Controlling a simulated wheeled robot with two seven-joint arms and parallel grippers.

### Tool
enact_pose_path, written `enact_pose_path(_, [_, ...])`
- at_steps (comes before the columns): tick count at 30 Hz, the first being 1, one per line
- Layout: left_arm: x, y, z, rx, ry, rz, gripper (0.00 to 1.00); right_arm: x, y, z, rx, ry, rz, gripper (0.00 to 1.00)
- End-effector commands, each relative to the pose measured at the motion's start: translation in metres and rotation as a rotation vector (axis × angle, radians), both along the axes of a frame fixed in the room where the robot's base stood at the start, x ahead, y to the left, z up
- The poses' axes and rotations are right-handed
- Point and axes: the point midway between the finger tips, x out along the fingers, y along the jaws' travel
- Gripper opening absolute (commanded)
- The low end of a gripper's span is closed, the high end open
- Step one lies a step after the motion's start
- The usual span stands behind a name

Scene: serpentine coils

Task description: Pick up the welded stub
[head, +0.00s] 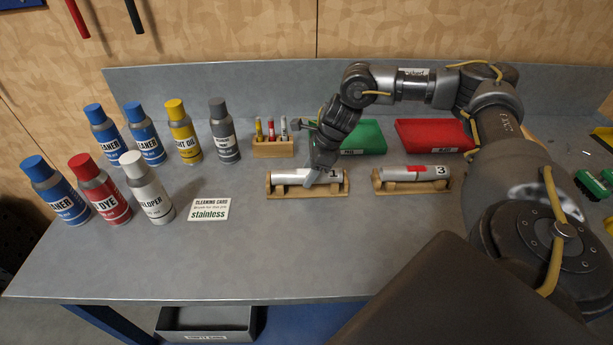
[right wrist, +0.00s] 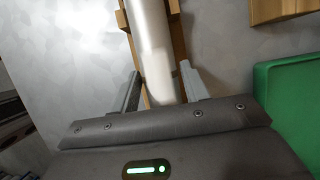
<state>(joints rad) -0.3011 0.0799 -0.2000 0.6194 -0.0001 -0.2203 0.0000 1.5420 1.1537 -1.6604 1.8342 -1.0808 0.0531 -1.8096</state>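A silver metal stub marked 1 (head: 289,177) lies level in a wooden cradle (head: 300,193) near the middle of the bench. A second stub marked 3 (head: 398,173), with a red patch, lies in another cradle (head: 412,188) to its right. My right gripper (head: 318,181) points down over the first stub and hides part of it. In the right wrist view my right gripper (right wrist: 162,88) is open, one finger on each side of the stub (right wrist: 150,40), with a narrow gap at the left finger. My left gripper is not in view.
Several spray cans (head: 98,180) stand at the left, with a cleaning card (head: 209,209) reading "stainless". Behind the cradles are a wooden marker holder (head: 273,148), a green tray (head: 362,137) and a red tray (head: 432,134). The front of the bench (head: 250,260) is clear.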

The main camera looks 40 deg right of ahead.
Motion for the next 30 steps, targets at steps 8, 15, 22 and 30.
enact_pose_path(8, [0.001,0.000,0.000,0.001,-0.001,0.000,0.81,0.000,0.000,0.000,0.000,0.000,0.000,0.08])
enact_pose_path(15, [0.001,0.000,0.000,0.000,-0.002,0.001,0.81,0.001,0.000,0.001,0.001,-0.002,0.001,0.03])
enact_pose_path(22, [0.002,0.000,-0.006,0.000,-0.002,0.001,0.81,0.002,0.001,0.024,0.003,-0.008,0.001,0.02])
enact_pose_path(30, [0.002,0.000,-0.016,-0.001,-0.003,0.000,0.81,0.001,0.000,0.076,0.001,-0.006,0.002,0.02])
